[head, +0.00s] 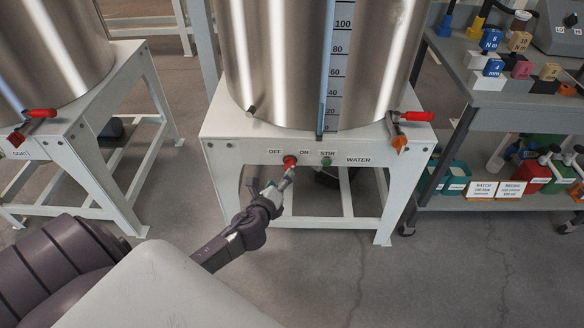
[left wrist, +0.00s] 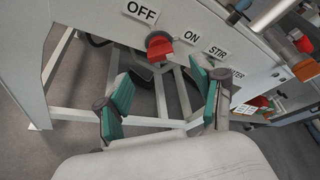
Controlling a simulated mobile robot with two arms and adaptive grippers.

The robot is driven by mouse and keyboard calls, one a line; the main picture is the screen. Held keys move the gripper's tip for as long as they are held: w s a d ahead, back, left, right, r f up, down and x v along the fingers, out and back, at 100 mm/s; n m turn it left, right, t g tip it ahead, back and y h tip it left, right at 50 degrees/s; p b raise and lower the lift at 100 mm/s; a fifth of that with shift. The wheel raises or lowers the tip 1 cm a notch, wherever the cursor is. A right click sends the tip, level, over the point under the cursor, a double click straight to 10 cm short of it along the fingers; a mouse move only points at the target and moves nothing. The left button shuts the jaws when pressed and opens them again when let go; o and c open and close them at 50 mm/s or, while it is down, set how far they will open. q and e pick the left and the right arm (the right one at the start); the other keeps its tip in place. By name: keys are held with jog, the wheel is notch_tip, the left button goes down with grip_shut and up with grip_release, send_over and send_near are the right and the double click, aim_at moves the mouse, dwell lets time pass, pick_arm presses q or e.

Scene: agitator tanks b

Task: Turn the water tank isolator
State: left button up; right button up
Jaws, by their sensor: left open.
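The water tank (head: 300,60) stands on a white frame (head: 225,125) with OFF, ON, STIR and WATER labels on its front. My left gripper (head: 281,186) is just below and in front of the knob. In the left wrist view its green-padded fingers (left wrist: 166,102) are spread wide and empty, with the knob beyond the gap between them. My right gripper is not in view.
A green button (head: 326,161) sits under STIR, right of the knob. A red-handled valve (head: 414,116) is at the tank's right. Another tank on a white stand (head: 90,120) is at left. A grey shelf cart (head: 470,115) stands at right. Floor in front is clear.

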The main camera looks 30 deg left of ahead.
aim_at(289, 165)
pick_arm(q)
jog(key=shift+b+x, duration=0.8)
jog(key=shift+x, duration=3.55)
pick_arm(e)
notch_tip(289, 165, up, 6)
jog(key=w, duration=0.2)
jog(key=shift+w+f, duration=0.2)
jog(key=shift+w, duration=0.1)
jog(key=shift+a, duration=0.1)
pick_arm(q)
jog(key=c, duration=1.2)
jog(key=shift+o, duration=0.2)
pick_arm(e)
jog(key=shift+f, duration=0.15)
